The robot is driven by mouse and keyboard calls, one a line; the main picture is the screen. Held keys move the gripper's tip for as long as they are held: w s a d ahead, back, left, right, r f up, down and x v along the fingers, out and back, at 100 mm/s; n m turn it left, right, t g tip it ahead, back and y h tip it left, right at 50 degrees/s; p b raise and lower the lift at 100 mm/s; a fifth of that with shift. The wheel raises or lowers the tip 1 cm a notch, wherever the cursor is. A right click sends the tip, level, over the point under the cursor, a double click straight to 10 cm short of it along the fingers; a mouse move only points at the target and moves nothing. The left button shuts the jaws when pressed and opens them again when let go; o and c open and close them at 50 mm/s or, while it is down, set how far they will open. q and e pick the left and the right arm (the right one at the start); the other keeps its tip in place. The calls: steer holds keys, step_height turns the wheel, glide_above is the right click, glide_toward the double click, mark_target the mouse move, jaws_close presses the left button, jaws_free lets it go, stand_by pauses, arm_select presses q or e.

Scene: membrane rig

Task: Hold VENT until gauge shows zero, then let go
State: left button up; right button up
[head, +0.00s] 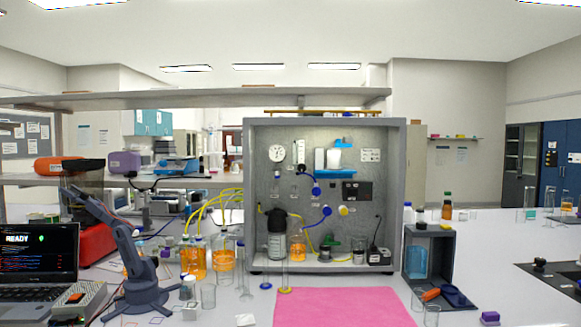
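The membrane rig (397,180) is a grey open-fronted cabinet in the middle of the head view. A round white gauge (276,152) sits at the upper left of its back panel; its needle and reading are too small to tell. The labels are too small to read, so I cannot tell which control is VENT. Neither of my grippers is in view, and nothing touches the panel.
A pink mat (342,307) lies clear before the rig. A small blue-grey desk arm (138,262), a laptop (38,255) and orange-filled bottles (194,262) crowd the left. A dark open box (428,254) stands right. A shelf (200,98) crosses above left. Glass cylinders (285,278) stand near the mat.

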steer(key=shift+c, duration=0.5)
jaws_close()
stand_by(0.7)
